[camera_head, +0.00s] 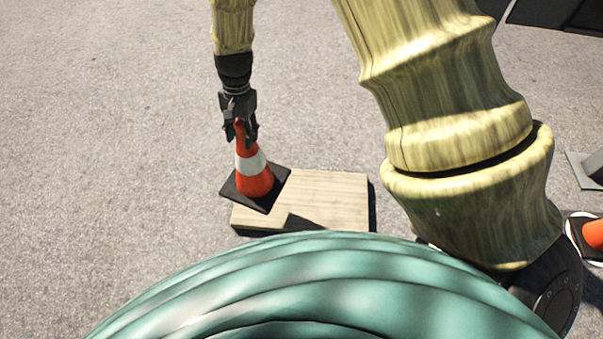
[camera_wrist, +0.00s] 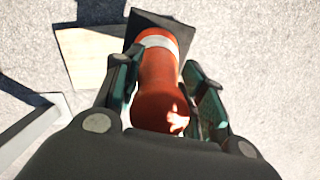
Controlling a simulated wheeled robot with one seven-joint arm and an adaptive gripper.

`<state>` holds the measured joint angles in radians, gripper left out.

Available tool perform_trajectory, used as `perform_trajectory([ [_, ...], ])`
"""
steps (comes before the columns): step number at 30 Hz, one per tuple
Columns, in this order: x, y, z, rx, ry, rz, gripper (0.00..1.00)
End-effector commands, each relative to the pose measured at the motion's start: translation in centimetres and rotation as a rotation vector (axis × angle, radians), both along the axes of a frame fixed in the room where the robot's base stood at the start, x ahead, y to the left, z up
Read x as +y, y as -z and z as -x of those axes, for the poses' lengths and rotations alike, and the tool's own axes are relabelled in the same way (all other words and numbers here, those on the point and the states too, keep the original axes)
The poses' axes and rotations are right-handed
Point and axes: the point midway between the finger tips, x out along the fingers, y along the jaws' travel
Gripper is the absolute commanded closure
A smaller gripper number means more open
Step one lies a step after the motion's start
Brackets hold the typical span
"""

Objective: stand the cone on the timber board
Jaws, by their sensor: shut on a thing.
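The orange cone (camera_head: 254,180) has a white band and a black square base. My gripper (camera_head: 240,130) is shut on its top from above and holds it upright or nearly so. In the head view the base overlaps the left end of the pale timber board (camera_head: 335,190) and reaches past its left edge. I cannot tell whether the base touches the board. In the wrist view the cone (camera_wrist: 158,85) stands between the two fingers (camera_wrist: 165,95), and the board (camera_wrist: 85,62) shows to the left, partly behind the base.
A large teal ribbed reel or coil (camera_head: 320,280) fills the bottom of the head view. Another orange cone (camera_head: 594,234) is cut off at the right edge, below a grey metal piece (camera_head: 583,168). The pavement left of the board is clear.

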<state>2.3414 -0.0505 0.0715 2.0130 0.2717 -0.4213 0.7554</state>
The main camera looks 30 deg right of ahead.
Motion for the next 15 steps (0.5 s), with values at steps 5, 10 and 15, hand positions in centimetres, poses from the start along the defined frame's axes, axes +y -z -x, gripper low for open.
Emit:
perform_trajectory([
  [5,-0.4,2.2,0.1,0.003,0.362,0.0,1.0],
  [10,-1.6,4.1,0.5,0.003,0.687,0.0,1.0],
  [15,-3.1,5.9,1.3,0.004,0.968,0.0,1.0],
])
